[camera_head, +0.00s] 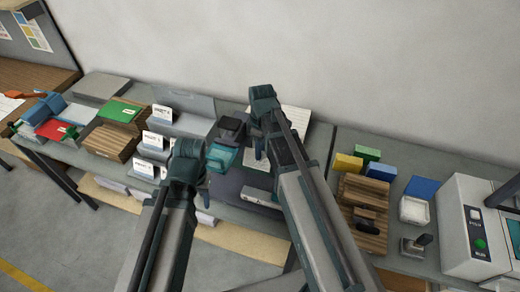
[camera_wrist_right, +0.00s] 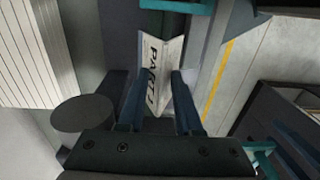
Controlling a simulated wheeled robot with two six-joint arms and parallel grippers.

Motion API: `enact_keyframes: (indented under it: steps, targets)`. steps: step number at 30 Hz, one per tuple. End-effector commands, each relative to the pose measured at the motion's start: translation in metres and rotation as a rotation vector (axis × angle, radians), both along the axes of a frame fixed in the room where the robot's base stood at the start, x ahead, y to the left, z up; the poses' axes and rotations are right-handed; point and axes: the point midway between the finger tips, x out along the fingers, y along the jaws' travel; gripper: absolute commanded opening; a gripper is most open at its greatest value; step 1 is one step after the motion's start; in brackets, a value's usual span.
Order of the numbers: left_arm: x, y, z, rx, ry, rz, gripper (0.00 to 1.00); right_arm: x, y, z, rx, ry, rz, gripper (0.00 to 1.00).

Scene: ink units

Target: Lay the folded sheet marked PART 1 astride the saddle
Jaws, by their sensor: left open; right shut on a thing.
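The folded sheet marked PART 1 (camera_wrist_right: 158,62) is white with black letters. In the right wrist view it lies at the fingers of my right gripper (camera_wrist_right: 160,92), which is shut on it. In the head view this gripper (camera_head: 259,150) hangs over the dark stitching unit (camera_head: 240,190), right of a teal block (camera_head: 222,157). A teal bar (camera_wrist_right: 177,5) crosses the top of the wrist view, close to the sheet's far end. My left gripper (camera_head: 187,155) is open, left of the teal block; its fingertips are mostly hidden. I cannot clearly make out the saddle.
Several white cards (camera_head: 152,140) stand along the bench to the left, by wooden blocks and a green folder (camera_head: 119,111). A wooden rack (camera_head: 362,205), yellow block (camera_head: 347,163) and white machine (camera_head: 475,225) stand to the right. A pale panel (camera_head: 295,119) lies behind my right arm.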

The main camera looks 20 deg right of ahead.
Motion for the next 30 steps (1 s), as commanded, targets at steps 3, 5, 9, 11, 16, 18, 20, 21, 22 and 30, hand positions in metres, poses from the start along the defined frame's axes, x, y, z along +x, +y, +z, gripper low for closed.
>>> enact_keyframes:
  steps: [3,5,9,11,16,18,20,21,22,30]
  targets:
    - [0.000,0.000,-0.017,0.001,0.000,-0.003,0.50,0.000,0.000,-0.017,0.000,0.000,0.000,0.00]
    - [0.000,0.000,-0.023,0.001,0.000,-0.004,0.50,0.000,0.000,-0.023,0.000,0.000,0.000,0.00]
    - [0.000,0.000,-0.036,0.001,0.000,-0.007,0.50,0.000,0.000,-0.036,0.000,0.000,0.000,0.00]
    - [0.000,0.000,-0.041,0.001,0.000,-0.007,0.50,0.000,0.000,-0.041,0.000,0.000,0.000,0.00]
    - [0.000,0.000,-0.051,0.001,0.000,-0.006,0.50,0.000,0.000,-0.051,0.000,0.000,0.000,0.00]
    - [0.000,0.000,-0.053,0.001,0.000,-0.006,0.50,0.000,0.000,-0.053,0.000,0.000,0.000,0.00]
    - [0.000,0.000,-0.053,0.001,0.000,-0.006,0.50,0.000,0.000,-0.053,0.000,0.000,0.000,0.00]
    - [0.000,0.000,-0.053,0.001,0.000,-0.006,0.50,0.000,0.000,-0.053,0.000,0.000,0.000,0.00]
    - [0.000,0.000,-0.053,0.001,0.000,-0.006,0.50,0.000,0.000,-0.053,0.000,0.000,0.000,0.00]
    - [0.000,0.000,-0.053,0.001,0.000,-0.006,0.50,0.000,0.000,-0.053,0.000,0.000,0.000,0.00]
